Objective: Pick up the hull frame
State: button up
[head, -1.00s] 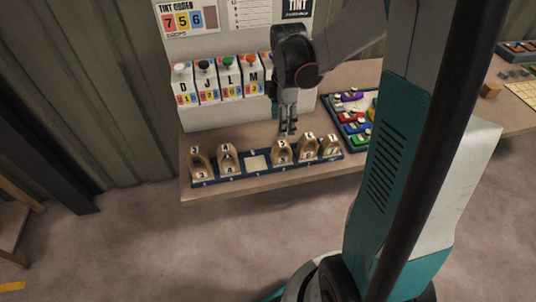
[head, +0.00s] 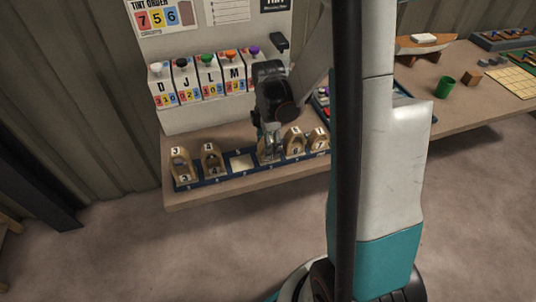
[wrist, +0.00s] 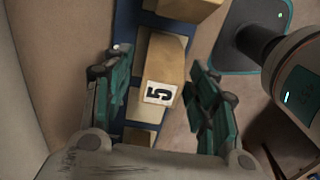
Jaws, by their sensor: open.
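Several wooden U-shaped hull frames stand in a row on a dark blue rack (head: 226,179) on the bench. The frame with label 5 (wrist: 165,62) lies between the two fingers of my gripper (wrist: 158,75) in the wrist view, with gaps on both sides. In the head view my open gripper (head: 268,132) is low over this frame, just right of a pale empty slot (head: 241,161), and partly hides it. I cannot tell whether a fingertip touches it.
Other frames stand left (head: 211,158) and right (head: 295,142) of my gripper, the right one close. Lettered dispensers (head: 208,80) stand behind the rack. A green cup (head: 445,87) and a boat model (head: 425,44) are further right. My own column hides part of the bench.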

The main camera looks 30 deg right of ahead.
notch_tip(320, 180, down, 2)
jog(key=shift+r, duration=0.1)
jog(key=c, duration=1.2)
